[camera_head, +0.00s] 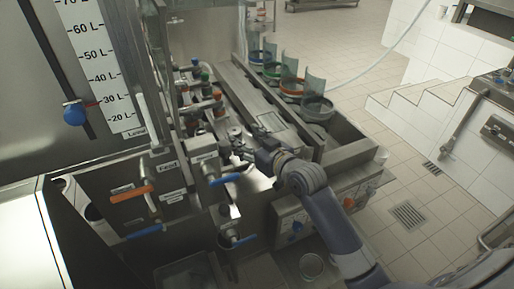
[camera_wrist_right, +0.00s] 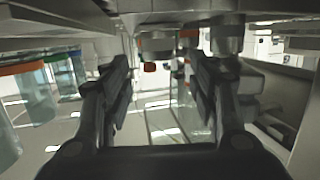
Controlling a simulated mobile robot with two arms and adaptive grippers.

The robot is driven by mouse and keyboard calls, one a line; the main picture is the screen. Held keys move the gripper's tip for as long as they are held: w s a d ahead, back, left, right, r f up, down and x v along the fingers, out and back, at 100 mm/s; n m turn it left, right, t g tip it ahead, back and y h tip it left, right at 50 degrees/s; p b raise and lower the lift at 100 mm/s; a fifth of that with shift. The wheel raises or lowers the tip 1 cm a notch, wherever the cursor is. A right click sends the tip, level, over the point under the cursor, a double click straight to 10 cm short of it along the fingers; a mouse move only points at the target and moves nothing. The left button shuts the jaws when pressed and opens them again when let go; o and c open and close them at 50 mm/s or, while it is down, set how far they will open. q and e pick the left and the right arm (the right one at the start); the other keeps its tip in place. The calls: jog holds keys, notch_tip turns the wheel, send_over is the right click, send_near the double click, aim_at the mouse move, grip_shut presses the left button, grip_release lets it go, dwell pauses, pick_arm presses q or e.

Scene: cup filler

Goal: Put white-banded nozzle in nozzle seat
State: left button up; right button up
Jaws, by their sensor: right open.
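My right gripper (camera_head: 243,155) reaches in from the right over the metal filling machine, among its fittings. In the right wrist view the same gripper (camera_wrist_right: 162,70) has its two dark fingers wide apart, with nothing held between them. A metal cylindrical fitting (camera_wrist_right: 156,42) hangs from above, beyond and between the fingers. Another metal fitting (camera_wrist_right: 228,38) hangs above the right-hand finger. I cannot tell which fitting, if any, is the white-banded nozzle, as no white band shows clearly. I cannot make out the nozzle seat for certain either. My left gripper is not in view.
Cups with coloured rims, one orange (camera_head: 291,88), stand along the conveyor's far side. A level scale (camera_head: 97,70) stands at the left. Metal plates hang low above the gripper.

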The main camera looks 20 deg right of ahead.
jog(key=v, duration=0.5)
jog(key=shift+b, duration=0.4)
